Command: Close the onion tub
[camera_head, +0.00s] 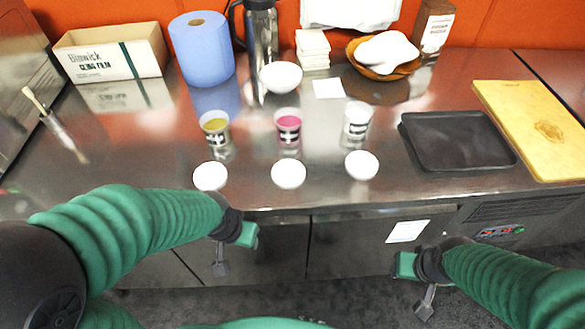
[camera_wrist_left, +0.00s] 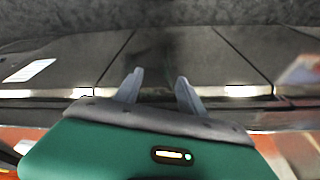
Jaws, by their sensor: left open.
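Three small tubs with black-and-white labels stand in a row on the steel counter. The left tub (camera_head: 215,127) holds something yellow-green, the middle tub (camera_head: 288,127) something pink, and the right tub (camera_head: 357,119) something whitish. All three look uncovered. The label print is too small to read; the pink one looks like the onion tub. Three round white lids (camera_head: 210,176) (camera_head: 288,174) (camera_head: 361,165) lie in front of them, one per tub. My left gripper (camera_wrist_left: 160,86) is open and empty, below the counter's front edge. My right gripper (camera_head: 425,303) is also low in front of the cabinets, its jaws unclear.
A white bowl (camera_head: 281,77) stands behind the tubs. A blue paper roll (camera_head: 203,50), film box (camera_head: 112,52) and steel flask (camera_head: 261,32) are further back. A black tray (camera_head: 457,140) and yellow board (camera_head: 540,128) lie at right. A brush (camera_head: 55,124) lies at left.

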